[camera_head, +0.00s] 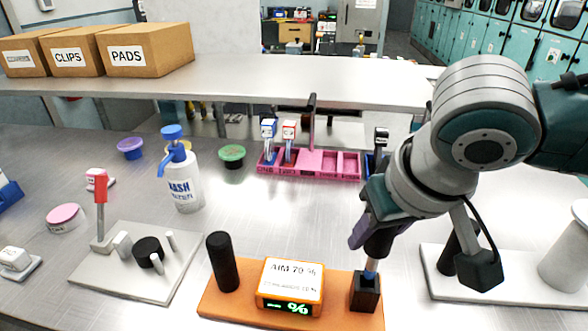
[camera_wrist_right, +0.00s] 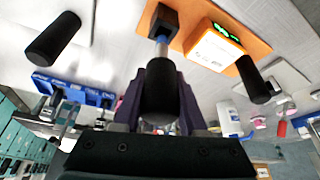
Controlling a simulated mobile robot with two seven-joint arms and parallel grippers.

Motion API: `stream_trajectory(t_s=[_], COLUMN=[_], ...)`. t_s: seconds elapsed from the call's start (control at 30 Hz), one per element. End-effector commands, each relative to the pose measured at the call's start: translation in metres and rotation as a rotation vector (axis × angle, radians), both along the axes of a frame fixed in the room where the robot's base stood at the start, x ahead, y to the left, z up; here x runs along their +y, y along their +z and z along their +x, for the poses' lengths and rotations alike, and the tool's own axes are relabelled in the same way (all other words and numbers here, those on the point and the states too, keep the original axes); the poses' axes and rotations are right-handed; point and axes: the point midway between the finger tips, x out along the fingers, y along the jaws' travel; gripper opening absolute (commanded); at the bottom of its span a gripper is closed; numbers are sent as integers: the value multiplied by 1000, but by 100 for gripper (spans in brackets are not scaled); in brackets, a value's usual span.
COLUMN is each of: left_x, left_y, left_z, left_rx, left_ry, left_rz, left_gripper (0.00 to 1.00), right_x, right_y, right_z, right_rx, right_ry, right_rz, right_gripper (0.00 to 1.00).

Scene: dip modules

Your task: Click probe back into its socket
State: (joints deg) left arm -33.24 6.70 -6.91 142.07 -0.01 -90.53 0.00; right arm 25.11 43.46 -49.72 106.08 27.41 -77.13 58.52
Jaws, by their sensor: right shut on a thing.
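My right gripper (camera_head: 369,233) is shut on the dark handle of the probe (camera_head: 371,267). The probe is nearly upright, its thin bluish metal shaft pointing down. The shaft's lower end meets the top of the black square socket (camera_head: 366,293) at the right end of the orange base (camera_head: 335,311); how deep it sits I cannot tell. In the right wrist view the purple fingers (camera_wrist_right: 160,88) flank the black handle, and the shaft (camera_wrist_right: 161,46) runs to the socket (camera_wrist_right: 164,20). My left gripper is not in view.
The orange base also carries a display box (camera_head: 290,285) and a black post (camera_head: 222,262). A grey plate (camera_head: 135,285) with small parts lies left, a white plate (camera_head: 430,262) with a black post right. A wash bottle (camera_head: 183,185) and pink rack (camera_head: 330,165) stand behind.

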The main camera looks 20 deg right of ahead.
Motion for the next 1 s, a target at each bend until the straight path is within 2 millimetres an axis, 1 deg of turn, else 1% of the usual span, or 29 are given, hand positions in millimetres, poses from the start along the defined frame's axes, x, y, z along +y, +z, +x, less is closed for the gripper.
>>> stream_trajectory(t_s=[0.33,0.77,1.0], left_x=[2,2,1], left_y=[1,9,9], left_z=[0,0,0], left_rx=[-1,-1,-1], left_ry=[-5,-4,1], left_rz=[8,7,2], left_gripper=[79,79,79], right_x=[0,1,0], right_y=[0,1,0], right_z=[0,0,0], right_rx=[0,1,0], right_ry=[0,-1,-1], right_rz=[0,1,0], right_gripper=[0,0,0])
